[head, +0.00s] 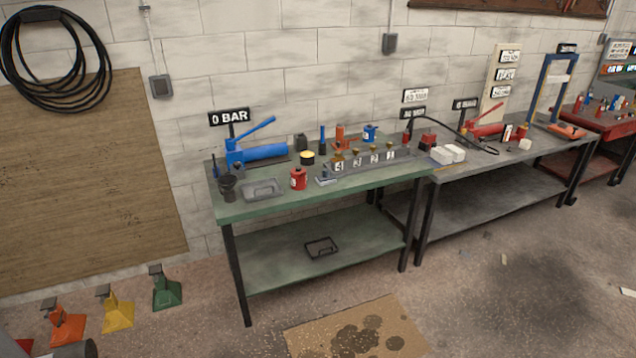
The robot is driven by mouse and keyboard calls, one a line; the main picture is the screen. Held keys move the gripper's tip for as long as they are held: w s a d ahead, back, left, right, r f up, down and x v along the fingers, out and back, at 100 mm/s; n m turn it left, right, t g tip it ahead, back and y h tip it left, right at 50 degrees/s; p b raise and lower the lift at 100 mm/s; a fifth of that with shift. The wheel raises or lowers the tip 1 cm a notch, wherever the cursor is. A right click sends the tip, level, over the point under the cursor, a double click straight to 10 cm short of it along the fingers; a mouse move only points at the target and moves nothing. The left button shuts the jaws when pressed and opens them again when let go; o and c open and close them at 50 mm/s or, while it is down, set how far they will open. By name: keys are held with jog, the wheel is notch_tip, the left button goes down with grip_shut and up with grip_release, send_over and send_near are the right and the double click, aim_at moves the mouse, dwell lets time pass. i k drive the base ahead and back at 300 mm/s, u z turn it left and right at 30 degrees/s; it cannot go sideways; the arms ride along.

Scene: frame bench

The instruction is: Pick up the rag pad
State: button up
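Nothing in the head view can be surely told as the rag pad. Two small white block-like pads (448,154) lie side by side at the left end of the grey bench (480,165). A smaller white piece (525,144) lies farther right on the same bench. They are too small to tell whether any is a rag. My gripper is not in view.
A green bench (320,185) bears a blue hand pump (262,152), a grey tray (263,189), a red can (298,179) and numbered fittings. Coloured jack stands (118,312) stand on the floor at left. Stained cardboard (357,330) lies in front; floor at right is mostly clear.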

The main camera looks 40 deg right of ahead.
aim_at(327, 178)
jog(key=z, duration=0.35)
jog(key=i, duration=1)
jog(key=u, duration=0.3)
